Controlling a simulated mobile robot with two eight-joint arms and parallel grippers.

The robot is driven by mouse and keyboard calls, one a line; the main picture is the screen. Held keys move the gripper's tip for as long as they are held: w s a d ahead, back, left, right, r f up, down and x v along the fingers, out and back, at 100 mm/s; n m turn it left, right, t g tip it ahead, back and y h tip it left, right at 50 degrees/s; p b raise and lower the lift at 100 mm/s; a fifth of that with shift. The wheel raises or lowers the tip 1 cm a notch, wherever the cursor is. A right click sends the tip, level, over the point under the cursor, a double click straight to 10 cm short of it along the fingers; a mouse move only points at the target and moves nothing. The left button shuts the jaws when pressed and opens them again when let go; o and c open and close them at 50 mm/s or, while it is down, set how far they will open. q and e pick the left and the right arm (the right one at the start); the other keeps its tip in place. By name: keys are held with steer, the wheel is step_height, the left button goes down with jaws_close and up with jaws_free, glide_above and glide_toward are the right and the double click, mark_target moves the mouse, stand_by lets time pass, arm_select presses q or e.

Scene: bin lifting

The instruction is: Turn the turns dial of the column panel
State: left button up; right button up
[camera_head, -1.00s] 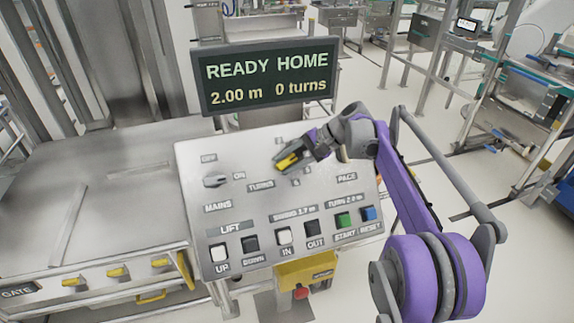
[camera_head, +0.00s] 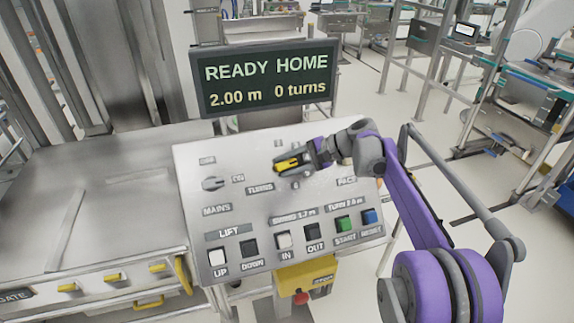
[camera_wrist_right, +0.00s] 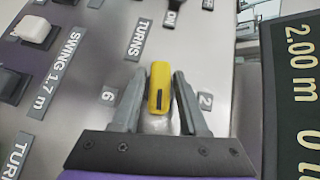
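The turns dial (camera_head: 287,165) is a yellow bar knob on the sloped grey column panel (camera_head: 195,262). It sits right of the TURNS label. My right gripper (camera_head: 290,168) reaches it from the right. In the right wrist view the yellow dial (camera_wrist_right: 160,88), with a black mark, stands between the two grey fingers (camera_wrist_right: 160,80). Narrow gaps show on both sides, so the gripper looks open around it. Labels 6 and 2 show beside the fingers. The display (camera_head: 266,80) reads READY HOME, 2.00 m, 0 turns. My left gripper is not in view.
The mains switch (camera_head: 212,184) is left of the dial. Several push buttons line the panel's lower edge, including green start (camera_head: 345,223) and blue reset (camera_head: 369,216). A yellow box with a red button (camera_head: 300,297) hangs below. A steel table (camera_head: 90,210) stands left.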

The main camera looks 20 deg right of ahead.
steer(key=shift+o, duration=1.2)
steer(key=shift+w+d+f, duration=0.1)
steer(key=shift+w, duration=0.05)
steer(key=v, duration=1.1)
steer(key=s+a+f+n+g+h, duration=0.1)
steer(key=s+a+f+n+h, duration=0.15)
steer(key=s+a+f, duration=0.4)
steer(key=s+a+f+n+h, duration=0.2)
steer(key=s+a+f+h, duration=0.1)
steer(key=s, duration=0.6)
steer(key=s+f+n+t+h, duration=0.1)
steer(key=s+f+n+h, duration=0.4)
steer(key=s+f, duration=0.8)
steer(key=s+n, duration=0.1)
steer(key=s, duration=0.1)
steer(key=shift+s+d, duration=0.35)
steer(key=shift+d, duration=0.05)
